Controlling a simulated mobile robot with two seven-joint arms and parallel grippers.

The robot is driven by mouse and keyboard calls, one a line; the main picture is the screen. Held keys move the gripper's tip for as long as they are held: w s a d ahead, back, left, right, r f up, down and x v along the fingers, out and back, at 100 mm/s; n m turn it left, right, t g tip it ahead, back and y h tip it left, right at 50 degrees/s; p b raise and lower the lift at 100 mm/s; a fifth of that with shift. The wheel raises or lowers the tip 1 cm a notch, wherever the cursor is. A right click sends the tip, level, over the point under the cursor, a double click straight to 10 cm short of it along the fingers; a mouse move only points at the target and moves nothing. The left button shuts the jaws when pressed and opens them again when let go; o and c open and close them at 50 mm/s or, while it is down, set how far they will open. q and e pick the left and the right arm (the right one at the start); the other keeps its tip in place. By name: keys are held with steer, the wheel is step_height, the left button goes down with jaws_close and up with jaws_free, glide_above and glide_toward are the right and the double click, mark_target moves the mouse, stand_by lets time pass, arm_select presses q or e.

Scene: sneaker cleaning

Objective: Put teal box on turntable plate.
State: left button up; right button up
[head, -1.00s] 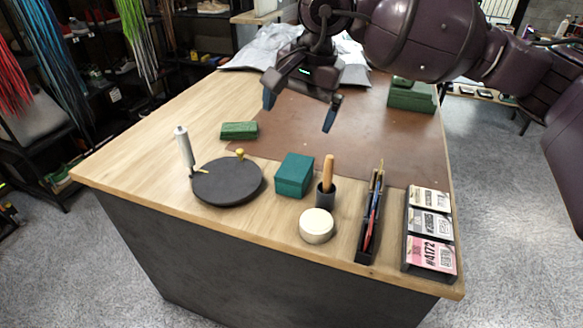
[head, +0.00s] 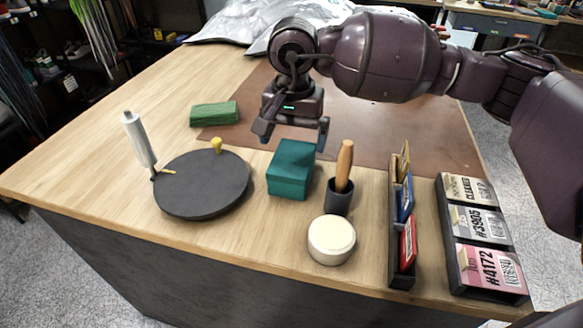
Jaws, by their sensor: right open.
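The teal box (head: 289,174) stands on the wooden table, right of the turntable plate and apart from it. The turntable plate (head: 200,190) is a dark round disc; a small yellow knob (head: 216,144) shows at its back edge and a yellow pointer at its left. My right gripper (head: 294,141) is open above and behind the teal box, with one finger to each side of the box's far end. The right fingertip is close to the box's far right corner; I cannot tell whether it touches. My left gripper is not in view.
A white tube (head: 138,140) stands left of the plate. A dark cup (head: 339,197) with a wooden handle and a cream round tin (head: 331,240) stand right of the box. A pen tray (head: 401,279), a tag rack (head: 452,265) and a green block (head: 214,114) are nearby.

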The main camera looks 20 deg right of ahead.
mark_target(293, 158)
steer(key=shift+w+f+b, duration=0.15)
steer(key=shift+f+b, duration=0.1)
steer(key=shift+f, duration=1.7)
steer(key=shift+w+f+b, duration=0.15)
steer(key=shift+f+b, duration=0.05)
steer(key=shift+f, duration=1.75)
